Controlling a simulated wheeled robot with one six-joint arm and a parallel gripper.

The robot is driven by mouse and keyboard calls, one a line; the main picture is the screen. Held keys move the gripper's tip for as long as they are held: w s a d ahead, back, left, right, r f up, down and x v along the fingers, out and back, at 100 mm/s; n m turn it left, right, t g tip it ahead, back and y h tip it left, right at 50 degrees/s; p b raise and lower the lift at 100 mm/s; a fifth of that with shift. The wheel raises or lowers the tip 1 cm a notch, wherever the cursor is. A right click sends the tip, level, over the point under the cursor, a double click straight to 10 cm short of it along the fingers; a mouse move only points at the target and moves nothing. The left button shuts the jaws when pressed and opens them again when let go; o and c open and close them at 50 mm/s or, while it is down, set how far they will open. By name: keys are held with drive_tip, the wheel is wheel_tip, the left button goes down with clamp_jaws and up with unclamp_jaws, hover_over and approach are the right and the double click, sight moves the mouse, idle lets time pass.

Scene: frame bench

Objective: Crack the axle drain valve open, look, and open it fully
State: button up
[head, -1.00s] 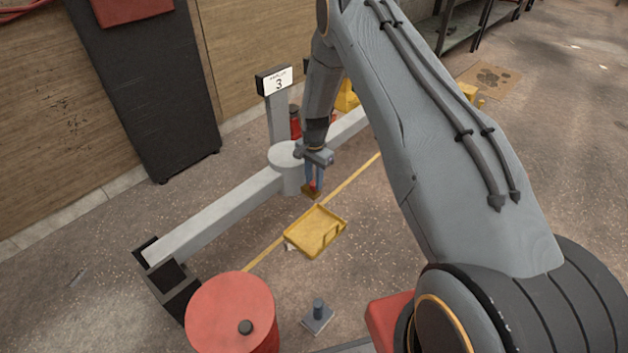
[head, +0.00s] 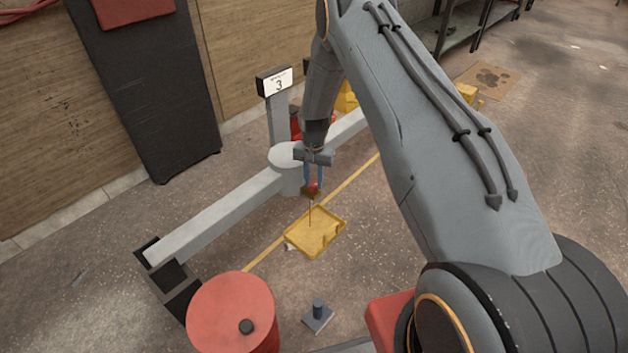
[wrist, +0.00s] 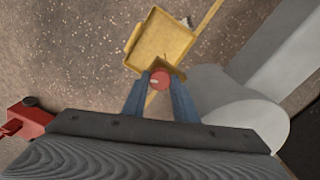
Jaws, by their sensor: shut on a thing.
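The axle (head: 215,215) is a long grey beam with a round hub (head: 286,153) in its middle. The drain valve's small brownish body (head: 309,195) sits by the hub, with a red knob (wrist: 160,79) on it. My gripper (head: 313,187) is at the valve, its two blue fingers closed on either side of the red knob, as the wrist view (wrist: 160,90) also shows. A thin dark stream (head: 310,213) runs down from the valve into the yellow tray (head: 330,247) on the floor below.
A red drum (head: 230,305) stands at the front left, beside the black stand (head: 165,275) under the axle's end. A small grey post on a plate (head: 318,316) is right of the drum. A sign marked 3 (head: 275,82) stands behind the hub. Open floor lies left of the axle.

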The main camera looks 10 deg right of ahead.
sight(314, 184)
drive_tip(key=shift+n, duration=0.9)
drive_tip(key=o, duration=0.8)
drive_tip(key=shift+r+p, duration=0.95)
drive_tip(key=shift+r, duration=2.95)
